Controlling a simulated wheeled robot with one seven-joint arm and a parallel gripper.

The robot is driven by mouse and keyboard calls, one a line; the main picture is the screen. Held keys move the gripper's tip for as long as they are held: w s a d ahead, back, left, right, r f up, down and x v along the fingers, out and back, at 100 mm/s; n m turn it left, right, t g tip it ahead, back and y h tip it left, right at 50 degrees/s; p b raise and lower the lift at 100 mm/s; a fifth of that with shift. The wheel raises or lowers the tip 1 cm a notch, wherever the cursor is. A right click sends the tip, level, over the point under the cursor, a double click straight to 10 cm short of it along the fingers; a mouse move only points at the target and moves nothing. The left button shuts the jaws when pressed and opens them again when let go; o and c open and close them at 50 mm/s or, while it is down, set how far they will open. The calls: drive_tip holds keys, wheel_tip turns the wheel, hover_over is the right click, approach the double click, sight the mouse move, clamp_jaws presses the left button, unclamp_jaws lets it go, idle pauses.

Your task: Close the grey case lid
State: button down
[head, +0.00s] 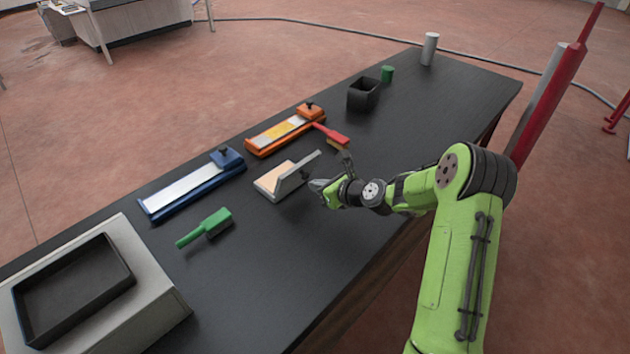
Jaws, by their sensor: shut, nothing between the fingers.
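The grey case (270,189) stands on the dark table near its middle, with a pale tan inside showing. Its grey lid (296,178) is raised and tilted up along the case's right side, so the case is open. A small dark part shows on the lid's outer face. My gripper (318,185) is shut and empty, just to the right of the lid, on its outer side. I cannot tell whether the fingertips touch the lid.
A red brush (331,134) and an orange holder (285,131) lie behind the case. A blue holder (193,187) and a green brush (206,227) lie to its left. A black bin (363,94), green cup (387,74) and grey cylinder (429,49) stand farther back. A black tray (128,284) is at lower left.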

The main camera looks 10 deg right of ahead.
drive_tip(key=shift+w+a+r, duration=0.3)
drive_tip(key=shift+w+a, duration=0.1)
drive_tip(key=shift+w, duration=0.3)
drive_tip(key=shift+r, duration=0.15)
drive_tip(key=shift+w+a+r+p, duration=0.15)
drive_tip(key=shift+w+p, duration=0.05)
drive_tip(key=shift+p, duration=0.3)
